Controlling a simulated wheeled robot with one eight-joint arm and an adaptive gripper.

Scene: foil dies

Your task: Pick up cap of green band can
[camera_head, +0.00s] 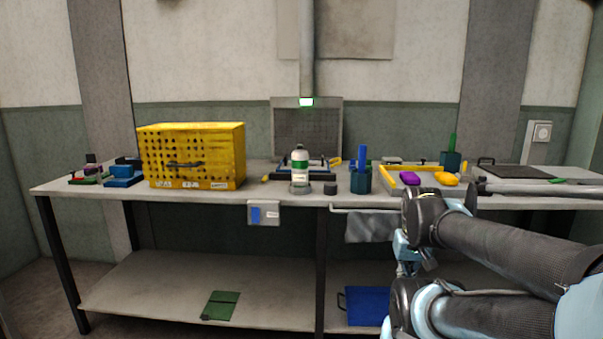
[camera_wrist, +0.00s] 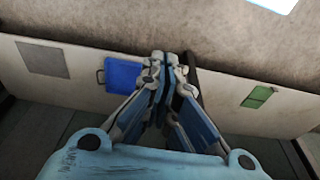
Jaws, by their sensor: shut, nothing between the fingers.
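A white can with a green band (camera_head: 300,170) stands upright on the workbench, near the middle of the head view. A small dark cylinder (camera_head: 330,188) sits on the bench just to its right; I cannot tell whether it is the can's cap. My gripper (camera_wrist: 167,58) is shut and empty in the wrist view, pointing at the lower shelf. In the head view my arm is at the right, below and in front of the bench top, away from the can. The can is not in the wrist view.
A yellow perforated box (camera_head: 192,157) stands left of the can. A dark teal holder (camera_head: 361,181) with a blue item stands to the right, then a yellow-edged tray (camera_head: 392,178). A grey cloth (camera_head: 369,227) hangs at the front. The lower shelf (camera_head: 150,285) holds a blue board (camera_head: 367,306) and a green one (camera_head: 221,305).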

